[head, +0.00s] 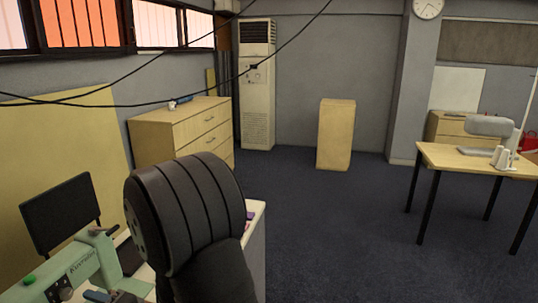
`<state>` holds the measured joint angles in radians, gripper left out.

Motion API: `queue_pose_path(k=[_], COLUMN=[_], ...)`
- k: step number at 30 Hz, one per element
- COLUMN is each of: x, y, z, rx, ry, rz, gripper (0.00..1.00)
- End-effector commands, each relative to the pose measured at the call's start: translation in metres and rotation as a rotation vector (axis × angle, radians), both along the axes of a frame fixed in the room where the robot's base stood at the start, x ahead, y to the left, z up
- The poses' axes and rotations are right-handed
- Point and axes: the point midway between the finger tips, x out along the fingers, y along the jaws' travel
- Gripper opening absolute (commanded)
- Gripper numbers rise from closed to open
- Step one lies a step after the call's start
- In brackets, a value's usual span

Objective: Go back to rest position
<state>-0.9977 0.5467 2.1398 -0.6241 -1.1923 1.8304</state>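My gripper is not in view. A large black ribbed arm joint of mine fills the lower middle of the head view and hides part of the table behind it. A white-sided table (255,250) shows at the right of this joint, with a small purple item (250,215) on its edge. What else lies on the table behind the joint is hidden.
A pale green machine with lettering (75,268) stands at the lower left, close to my arm. Behind it are a black panel (60,213) and a wooden drawer cabinet (180,130). Open dark floor (340,230) lies to the right, before a wooden desk (470,160).

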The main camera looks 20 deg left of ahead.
Motion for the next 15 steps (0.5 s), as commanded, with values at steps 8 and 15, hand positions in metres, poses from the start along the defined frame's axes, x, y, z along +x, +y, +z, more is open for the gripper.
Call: queue_pose_path(k=[8, 15], x=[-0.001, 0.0], y=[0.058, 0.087], z=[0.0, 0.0], rx=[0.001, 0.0], ry=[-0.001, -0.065], rz=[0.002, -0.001], gripper=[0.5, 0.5])
